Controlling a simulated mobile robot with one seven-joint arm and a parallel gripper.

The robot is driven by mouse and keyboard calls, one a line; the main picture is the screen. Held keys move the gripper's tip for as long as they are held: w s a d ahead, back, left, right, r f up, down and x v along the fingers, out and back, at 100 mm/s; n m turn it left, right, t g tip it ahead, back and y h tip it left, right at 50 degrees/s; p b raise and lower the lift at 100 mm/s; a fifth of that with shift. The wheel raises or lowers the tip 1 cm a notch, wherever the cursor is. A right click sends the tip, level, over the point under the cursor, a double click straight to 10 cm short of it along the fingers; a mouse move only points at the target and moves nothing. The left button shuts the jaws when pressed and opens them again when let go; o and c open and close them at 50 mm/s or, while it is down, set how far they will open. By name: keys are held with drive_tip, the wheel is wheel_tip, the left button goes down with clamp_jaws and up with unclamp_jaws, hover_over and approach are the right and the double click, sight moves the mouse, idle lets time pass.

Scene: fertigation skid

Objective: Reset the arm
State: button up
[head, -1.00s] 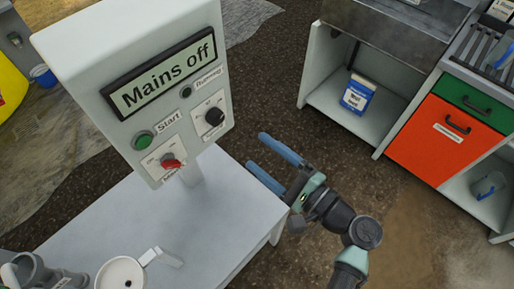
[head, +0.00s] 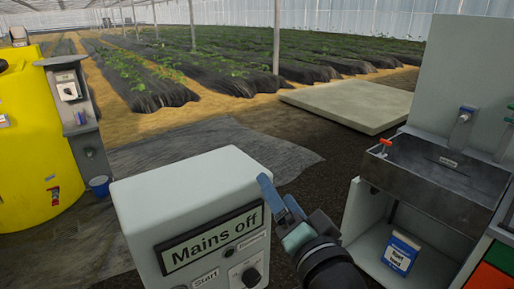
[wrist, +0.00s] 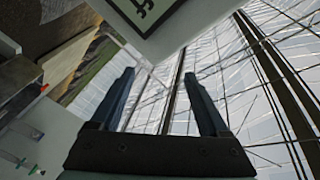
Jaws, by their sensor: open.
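My gripper (head: 279,190) is open, with its two blue fingers pointing up beside the right edge of the control box in the head view. In the wrist view my gripper (wrist: 159,75) has its fingers well apart and nothing between them. The pale control box (head: 185,200) has a display (head: 212,240) reading "Mains off", with a Start label and a black knob (head: 249,277) below it. Its lower part is cut off by the frame. The display's corner also shows at the top of the wrist view (wrist: 146,10).
A grey sink (head: 432,178) with a red-handled tap stands at the right, a blue-and-white box (head: 401,253) on the shelf beneath it. Plant rows and a pale slab (head: 350,105) lie behind.

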drive_tip(key=s+a+r+n+t+h+p, duration=0.1)
drive_tip(key=s+r+n+t, duration=0.15)
drive_tip(key=r, duration=0.75)
drive_tip(key=s+a+r+n+t+h, duration=0.1)
drive_tip(key=s+a+r+n+t, duration=0.15)
drive_tip(key=r, duration=0.85)
drive_tip(key=s+r+n+t+h+p, duration=0.1)
drive_tip(key=s+r+t+h, duration=0.2)
drive_tip(key=s+r, duration=0.7)
wheel_tip(320, 180, up, 2)
drive_tip(key=shift+a+r+t, duration=0.15)
drive_tip(key=shift+a+t, duration=0.15)
drive_tip(key=shift+t, duration=0.9)
drive_tip(key=shift+w, duration=0.1)
